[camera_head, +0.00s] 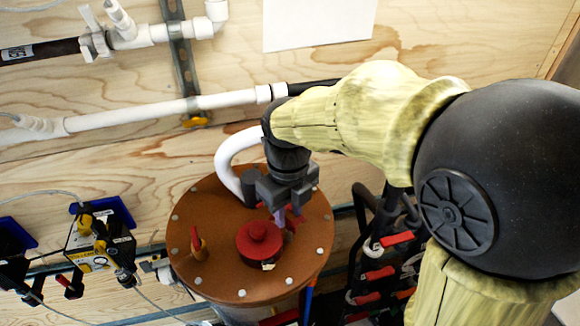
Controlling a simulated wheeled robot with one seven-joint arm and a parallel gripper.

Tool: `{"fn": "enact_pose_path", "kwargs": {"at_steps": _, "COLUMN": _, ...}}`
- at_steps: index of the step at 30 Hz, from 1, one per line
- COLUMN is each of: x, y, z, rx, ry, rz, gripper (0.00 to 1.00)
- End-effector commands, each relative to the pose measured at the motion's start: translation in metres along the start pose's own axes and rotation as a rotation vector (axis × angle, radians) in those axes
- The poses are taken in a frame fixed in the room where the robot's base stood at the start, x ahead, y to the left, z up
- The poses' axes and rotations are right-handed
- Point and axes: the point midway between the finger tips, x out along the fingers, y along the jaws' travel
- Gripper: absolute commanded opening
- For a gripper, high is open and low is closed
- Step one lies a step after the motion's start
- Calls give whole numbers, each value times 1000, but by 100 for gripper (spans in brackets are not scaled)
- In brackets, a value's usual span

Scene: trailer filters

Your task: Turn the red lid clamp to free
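A round brown lid (215,215) with pale bolts around its rim tops a vessel at the lower centre. A red round knob (259,241) stands on the lid. A small red piece (292,222), which looks like a lid clamp, sits just right of the knob, partly hidden by my gripper. My gripper (281,214) points down over the lid with its fingertips at this red piece. I cannot tell whether the fingers touch it or are closed on it.
A white curved pipe (228,160) rises beside the lid, close to my gripper's left. Red-handled valves (375,275) and dark hoses crowd the right. A yellow-and-black device (95,240) hangs at the left. White pipes (160,108) run along the wooden wall.

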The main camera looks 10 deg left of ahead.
Motion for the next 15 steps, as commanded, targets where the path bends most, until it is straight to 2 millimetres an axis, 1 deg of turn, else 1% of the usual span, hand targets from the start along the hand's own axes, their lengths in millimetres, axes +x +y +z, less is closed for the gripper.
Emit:
{"fn": "enact_pose_path", "kwargs": {"at_steps": 1, "x": -9, "y": 0, "z": 0, "rx": 0, "ry": -7, "rz": -2, "gripper": 30}}
{"fn": "enact_pose_path", "kwargs": {"at_steps": 15, "x": -102, "y": -4, "z": -1, "rx": 9, "ry": -6, "rz": -1, "gripper": 30}}
